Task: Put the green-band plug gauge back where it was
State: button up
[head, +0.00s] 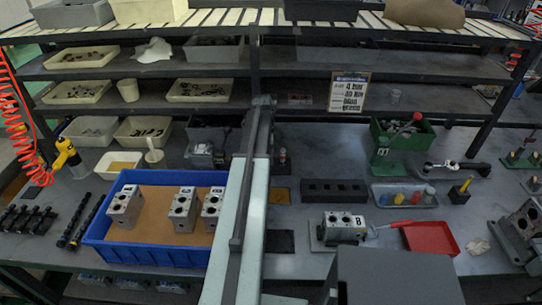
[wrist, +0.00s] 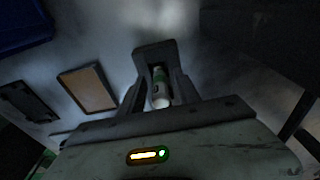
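In the wrist view my gripper (wrist: 160,92) has its fingers closed around a small upright cylinder, the green-band plug gauge (wrist: 160,86). Its green band shows between the fingers, with a pale end below it. The gauge appears clear of the bench, but its height is hard to judge. In the head view my arm runs up the middle of the picture, and I cannot make out the gripper or the gauge there. A dark block with a row of holes (head: 335,191) lies on the bench right of my arm.
A blue bin (head: 92,240) with metal valve blocks stands left of my arm. A brown pad (head: 279,196) and a dark pad (head: 279,241) lie just right of it. A grey tray of coloured pieces (head: 378,198), a valve block (head: 344,227) and a red tray (head: 430,238) are further right.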

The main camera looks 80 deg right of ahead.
notch_tip(320, 180, up, 12)
jog(key=w+p, duration=0.1)
jog(key=p, duration=0.9)
jog(key=shift+w+f+p, duration=0.2)
jog(key=shift+f+p, duration=0.05)
jog(key=shift+p, duration=0.15)
jog(key=shift+a, duration=0.1)
